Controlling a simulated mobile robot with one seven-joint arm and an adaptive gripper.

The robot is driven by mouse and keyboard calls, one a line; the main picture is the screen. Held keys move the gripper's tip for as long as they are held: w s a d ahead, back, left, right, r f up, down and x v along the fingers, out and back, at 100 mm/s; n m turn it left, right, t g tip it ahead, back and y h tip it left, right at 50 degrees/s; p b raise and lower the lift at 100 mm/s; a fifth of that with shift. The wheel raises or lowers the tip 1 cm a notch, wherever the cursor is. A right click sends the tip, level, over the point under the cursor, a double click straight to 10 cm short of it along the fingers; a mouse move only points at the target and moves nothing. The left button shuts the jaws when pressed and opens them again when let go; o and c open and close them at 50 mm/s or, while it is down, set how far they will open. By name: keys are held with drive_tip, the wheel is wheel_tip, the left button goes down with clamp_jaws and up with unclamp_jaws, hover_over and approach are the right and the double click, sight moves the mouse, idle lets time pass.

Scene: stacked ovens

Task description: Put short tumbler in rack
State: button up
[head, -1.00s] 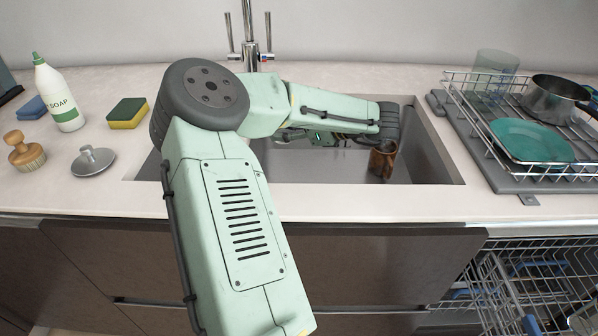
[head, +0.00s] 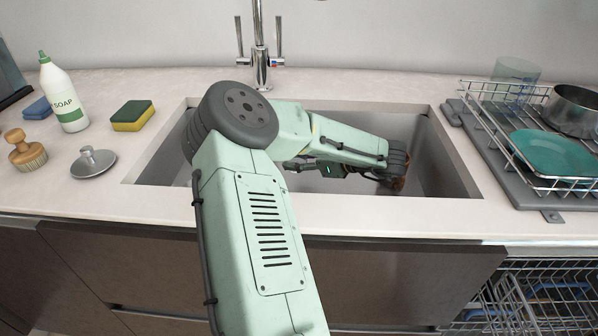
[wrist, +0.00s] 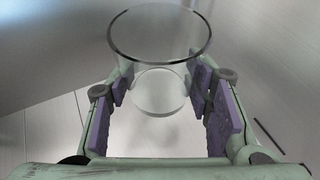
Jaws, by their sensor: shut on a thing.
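The short tumbler (wrist: 159,60) is clear glass and shows in the wrist view with its round rim toward the top. My gripper (wrist: 160,86) is shut on it, purple pads on either side of the glass. In the head view my gripper end (head: 398,160) is low in the right part of the sink, and my arm hides the tumbler. A brown thing (head: 398,185) shows just below my gripper end, mostly hidden; I cannot tell what it is. The wire dish rack (head: 492,142) stands on the right counter.
The rack holds a teal plate (head: 556,153), a metal pot (head: 573,110) and a clear glass (head: 515,77). The sink (head: 455,165) has raised walls around my gripper. A tap (head: 260,50) stands behind it. Soap bottle (head: 64,95), sponge (head: 132,115) and brush (head: 26,150) are at left.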

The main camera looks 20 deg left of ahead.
sight(301, 182)
drive_tip(key=shift+f+p, duration=0.75)
drive_tip(key=shift+f, duration=1.45)
drive_tip(key=shift+f, duration=0.1)
drive_tip(key=o, duration=1.4)
drive_tip(key=shift+c, duration=0.2)
drive_tip(key=shift+f+b, duration=0.2)
drive_tip(key=shift+b, duration=0.2)
drive_tip(key=shift+d+b, duration=0.2)
drive_tip(key=shift+b, duration=0.2)
drive_tip(key=v, duration=0.4)
drive_tip(key=b+v, duration=0.1)
drive_tip(key=v, duration=0.4)
drive_tip(key=shift+s+d+f+b, duration=0.1)
drive_tip(key=shift+s+d+b, duration=0.1)
drive_tip(key=shift+d+b, duration=0.15)
drive_tip(key=shift+s+d, duration=0.15)
drive_tip(key=shift+d, duration=0.3)
